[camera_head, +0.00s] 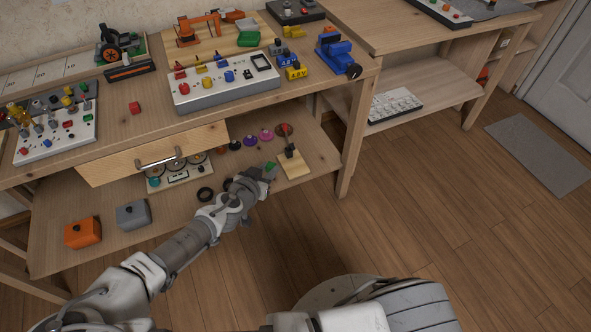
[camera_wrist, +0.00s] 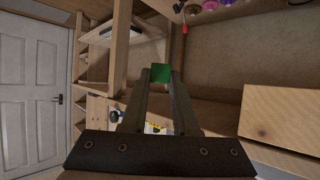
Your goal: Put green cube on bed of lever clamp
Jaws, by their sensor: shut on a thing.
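The green cube (camera_head: 270,165) is between the fingertips of my gripper (camera_head: 265,173), beside the lever clamp on the lower shelf. The wrist view shows the green cube (camera_wrist: 160,73) between the tips of my gripper (camera_wrist: 161,80), which is shut on it. The lever clamp (camera_head: 290,152) has a dark metal body, a red-tipped lever and a pale wooden base (camera_head: 296,168). It stands just right of the cube in the head view. In the wrist view, the red tip (camera_wrist: 185,29) shows at the top, apart from the cube. The clamp's bed is too small to make out.
An open drawer (camera_head: 125,162) overhangs the shelf (camera_head: 318,155) on the left. Several coloured knobs (camera_head: 250,140) lie behind the clamp. A black ring (camera_head: 205,194) and a gauge panel (camera_head: 180,174) are left of my gripper. A table leg (camera_head: 352,140) stands to the right.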

